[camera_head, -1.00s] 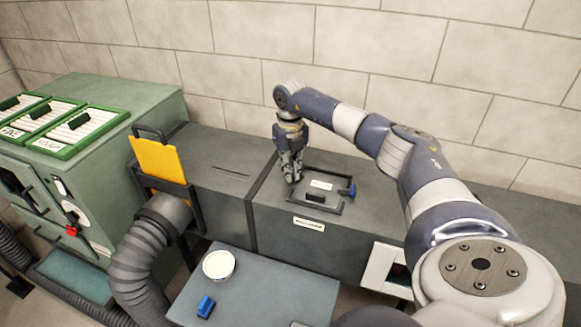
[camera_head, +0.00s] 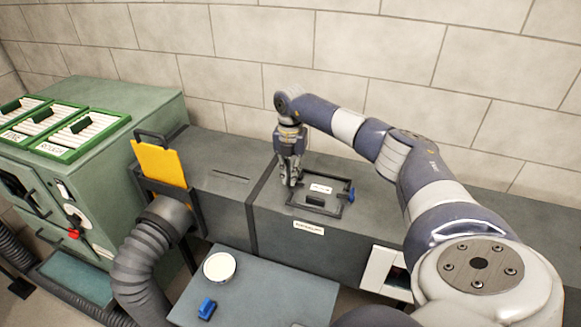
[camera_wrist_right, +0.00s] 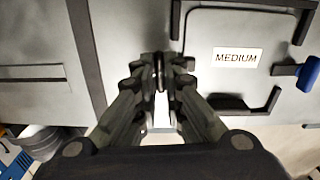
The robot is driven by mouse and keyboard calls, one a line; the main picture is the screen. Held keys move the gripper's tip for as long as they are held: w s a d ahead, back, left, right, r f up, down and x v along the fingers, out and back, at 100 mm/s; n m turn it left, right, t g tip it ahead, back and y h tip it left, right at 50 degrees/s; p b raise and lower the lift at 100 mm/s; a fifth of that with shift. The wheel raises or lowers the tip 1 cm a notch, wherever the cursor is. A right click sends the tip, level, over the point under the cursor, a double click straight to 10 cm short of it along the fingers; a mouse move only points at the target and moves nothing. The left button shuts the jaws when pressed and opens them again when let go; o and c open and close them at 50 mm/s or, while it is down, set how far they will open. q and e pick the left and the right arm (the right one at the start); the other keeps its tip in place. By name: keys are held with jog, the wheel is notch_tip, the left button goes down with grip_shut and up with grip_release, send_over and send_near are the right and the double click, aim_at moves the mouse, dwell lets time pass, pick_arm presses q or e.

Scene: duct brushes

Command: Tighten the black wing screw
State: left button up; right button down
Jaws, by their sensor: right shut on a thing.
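My right gripper (camera_head: 291,181) points down at the left edge of a grey access panel (camera_head: 335,190) on top of the duct. In the right wrist view its fingers (camera_wrist_right: 160,78) are shut on a small dark part, taken to be the black wing screw (camera_wrist_right: 158,66); the fingers hide most of it. The panel carries a white label reading MEDIUM (camera_wrist_right: 237,58) and a black handle (camera_head: 315,201). A blue wing screw (camera_wrist_right: 298,74) sits at the panel's right edge; it also shows in the head view (camera_head: 351,194). My left gripper is not in view.
A yellow plate (camera_head: 160,163) stands in a slot left of the panel. Below is a grey table (camera_head: 265,290) with a white round dish (camera_head: 219,266) and a blue object (camera_head: 207,308). A green cabinet (camera_head: 110,185) with labelled green-framed filters (camera_head: 82,131) stands left. The wall is behind.

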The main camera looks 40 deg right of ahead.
jog(key=shift+w+r, duration=0.1)
dwell(0.4)
jog(key=c, duration=1.8)
grip_release()
jog(key=shift+c, duration=0.2)
jog(key=shift+o, duration=0.7)
notch_tip(320, 180, up, 12)
